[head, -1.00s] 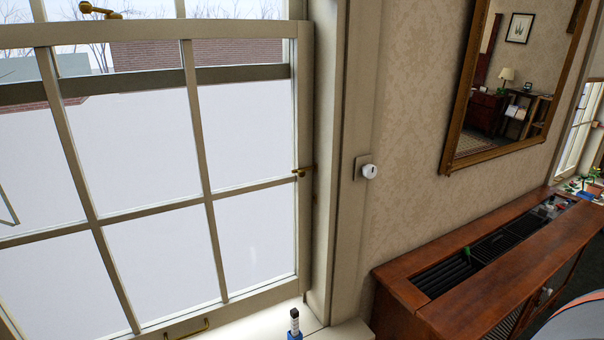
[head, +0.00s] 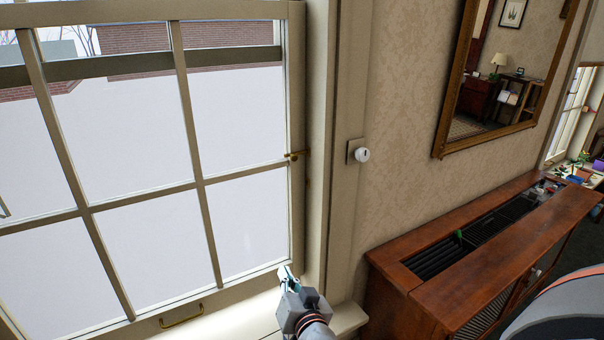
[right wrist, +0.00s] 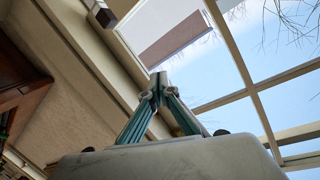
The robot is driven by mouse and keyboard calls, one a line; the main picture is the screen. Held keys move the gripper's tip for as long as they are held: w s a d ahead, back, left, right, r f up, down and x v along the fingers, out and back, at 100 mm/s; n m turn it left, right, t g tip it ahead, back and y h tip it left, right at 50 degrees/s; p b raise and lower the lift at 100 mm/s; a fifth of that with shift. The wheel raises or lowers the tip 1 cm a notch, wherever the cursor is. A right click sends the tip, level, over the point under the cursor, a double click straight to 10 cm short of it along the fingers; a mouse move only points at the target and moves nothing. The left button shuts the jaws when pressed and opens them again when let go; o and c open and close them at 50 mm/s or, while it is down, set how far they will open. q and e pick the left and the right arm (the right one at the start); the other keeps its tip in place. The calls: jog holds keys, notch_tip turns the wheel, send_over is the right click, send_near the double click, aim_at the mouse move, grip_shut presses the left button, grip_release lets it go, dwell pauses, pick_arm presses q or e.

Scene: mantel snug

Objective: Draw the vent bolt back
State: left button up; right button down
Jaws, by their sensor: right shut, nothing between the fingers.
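A small brass bolt (head: 297,154) sits on the right stile of the sash window (head: 205,181), with its bar lying across towards the window frame. My right gripper (head: 288,272) rises from the bottom of the head view, in front of the lower right corner of the window. It is below the bolt and apart from it. Its fingers are shut with nothing between them, and the fingertips meet in the right wrist view (right wrist: 158,88). My left gripper is not in view.
A white knob on a plate (head: 361,154) is on the wall right of the window. A brass pull (head: 181,317) is on the lower rail. A wooden radiator cabinet (head: 400,272) stands at the right under a framed mirror (head: 442,147).

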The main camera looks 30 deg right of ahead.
jog(key=w+d+r+m+h, duration=0.1)
jog(key=d+r+m+h, duration=0.1)
jog(key=r+m, duration=0.2)
jog(key=w+d+r+m+h, duration=0.2)
jog(key=r+m+h, duration=0.1)
jog(key=r, duration=0.8)
jog(key=w+d+r+m+t+h, duration=0.1)
jog(key=d+r+m+h, duration=0.1)
jog(key=r+m, duration=0.3)
notch_tip(320, 180, up, 3)
jog(key=shift+w+d+f+m, duration=0.15)
jog(key=shift+w+d+m, duration=0.2)
jog(key=shift+d, duration=0.15)
jog(key=shift+p+x, duration=1.05)
jog(key=shift+x, duration=3.95)
jog(key=shift+d, duration=0.15)
